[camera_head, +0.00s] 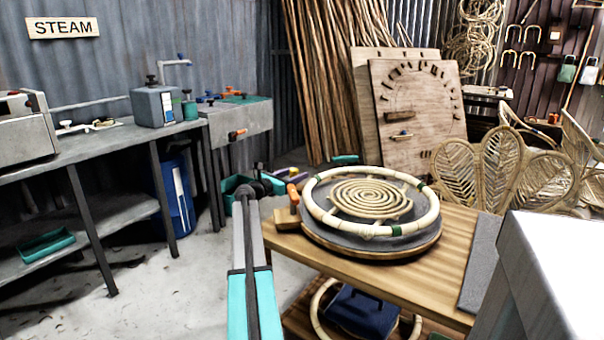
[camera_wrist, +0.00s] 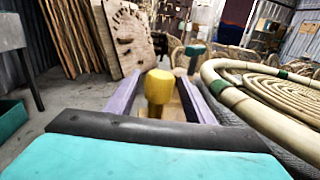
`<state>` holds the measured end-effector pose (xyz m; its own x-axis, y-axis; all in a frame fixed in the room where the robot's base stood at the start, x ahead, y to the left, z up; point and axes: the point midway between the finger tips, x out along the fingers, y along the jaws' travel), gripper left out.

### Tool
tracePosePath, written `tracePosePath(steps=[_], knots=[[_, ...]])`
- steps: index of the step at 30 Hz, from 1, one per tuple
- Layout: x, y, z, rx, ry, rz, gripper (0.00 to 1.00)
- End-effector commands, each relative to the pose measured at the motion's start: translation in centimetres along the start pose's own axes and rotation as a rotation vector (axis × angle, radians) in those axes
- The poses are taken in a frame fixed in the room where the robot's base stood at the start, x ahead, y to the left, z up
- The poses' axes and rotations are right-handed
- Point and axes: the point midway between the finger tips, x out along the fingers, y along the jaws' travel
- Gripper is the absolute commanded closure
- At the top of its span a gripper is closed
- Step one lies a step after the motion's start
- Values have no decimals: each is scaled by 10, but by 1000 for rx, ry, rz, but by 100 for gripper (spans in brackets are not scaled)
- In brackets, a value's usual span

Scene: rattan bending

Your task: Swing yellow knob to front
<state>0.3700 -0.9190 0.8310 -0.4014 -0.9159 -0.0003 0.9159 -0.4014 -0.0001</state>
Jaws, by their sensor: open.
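The yellow knob (camera_wrist: 158,88) stands upright in the middle of the wrist view, with a rounded top and a narrower stem. In the head view an orange-yellow upright knob (camera_head: 293,195) stands at the left edge of the wooden table, beside the round turntable. My gripper (camera_head: 272,182) is at that table edge, just left of the knob. In the wrist view my gripper (camera_wrist: 161,78) is open, with one purple-grey finger on each side of the knob. I cannot tell whether either finger touches it. The knob's base is partly hidden by my gripper.
A turntable (camera_head: 318,241) with a rattan ring (camera_head: 409,229) and a coil (camera_head: 370,198) is close on the right. A steel bench (camera_head: 100,146) stands at left. A drilled board (camera_head: 425,120) and rattan poles (camera_head: 320,80) stand behind. The floor (camera_head: 150,290) at left is mostly clear.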

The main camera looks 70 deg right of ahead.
Motion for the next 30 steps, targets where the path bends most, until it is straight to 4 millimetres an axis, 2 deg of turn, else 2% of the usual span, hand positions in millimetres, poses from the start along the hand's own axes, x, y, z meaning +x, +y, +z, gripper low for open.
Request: tracePosePath(steps=[3, 7, 20, 28, 29, 30], knots=[[17, 0, 0, 0, 0, -2, 52], [27, 1, 0, 0, 0, 0, 52], [32, 0, 0, 0, 0, 0, 52], [32, -1, 0, 0, 0, -1, 96], [32, -1, 0, 0, 0, -2, 100], [32, -1, 0, 0, 0, -2, 100]])
